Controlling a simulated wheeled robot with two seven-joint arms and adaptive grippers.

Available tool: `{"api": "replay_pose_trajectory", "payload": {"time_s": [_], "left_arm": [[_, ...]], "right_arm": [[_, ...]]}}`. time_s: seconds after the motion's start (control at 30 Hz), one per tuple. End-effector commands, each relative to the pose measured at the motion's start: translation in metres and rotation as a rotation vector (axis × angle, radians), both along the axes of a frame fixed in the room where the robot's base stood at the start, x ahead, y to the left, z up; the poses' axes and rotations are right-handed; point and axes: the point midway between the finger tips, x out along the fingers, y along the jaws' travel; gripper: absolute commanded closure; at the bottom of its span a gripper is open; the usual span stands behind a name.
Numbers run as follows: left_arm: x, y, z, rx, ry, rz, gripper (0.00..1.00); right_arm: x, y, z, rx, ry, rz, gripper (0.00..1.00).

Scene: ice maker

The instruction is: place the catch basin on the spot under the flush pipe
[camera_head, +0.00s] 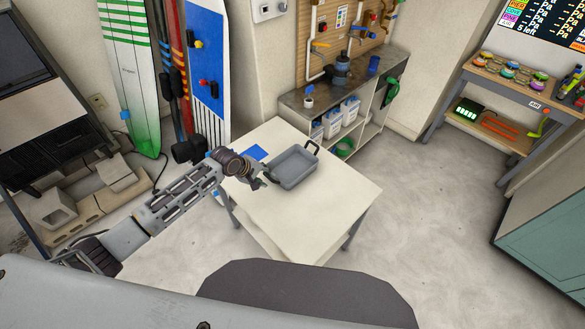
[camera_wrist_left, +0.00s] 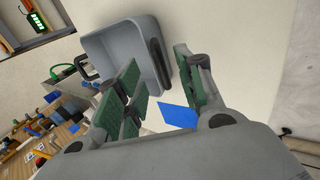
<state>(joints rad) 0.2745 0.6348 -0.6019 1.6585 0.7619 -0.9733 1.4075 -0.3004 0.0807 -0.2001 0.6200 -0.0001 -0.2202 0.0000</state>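The catch basin (camera_head: 293,168) is a grey rectangular tub with dark handles at its ends. It stands upright on the white table, and it also shows in the left wrist view (camera_wrist_left: 115,45). My left gripper (camera_head: 262,178) is at the basin's near-left end. In the left wrist view its green-padded fingers (camera_wrist_left: 158,66) are spread apart, with the basin's dark near handle (camera_wrist_left: 158,62) in the gap between them. I cannot tell whether a finger touches it. A white pipe (camera_head: 314,35) runs down the pegboard above the counter; I cannot tell the spot under it. My right gripper is out of view.
The white table (camera_head: 315,210) is mostly bare, with a blue square (camera_head: 255,152) beside the basin. A grey counter (camera_head: 345,82) with white bins (camera_head: 350,112) below stands behind it. Surfboards (camera_head: 207,70) lean at the left. Floor right of the table is clear.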

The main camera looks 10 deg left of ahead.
Motion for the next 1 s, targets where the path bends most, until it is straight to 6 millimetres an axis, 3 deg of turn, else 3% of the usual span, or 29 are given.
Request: {"api": "replay_pose_trajectory", "payload": {"time_s": [0.7,1.0], "left_arm": [[0.017,-0.020,-0.040,0.000,0.000,0.001,0.63],[0.019,-0.021,-0.044,0.000,0.000,0.000,0.63]], "right_arm": [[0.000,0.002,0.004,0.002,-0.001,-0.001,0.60],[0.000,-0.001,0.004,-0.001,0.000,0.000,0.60]]}}
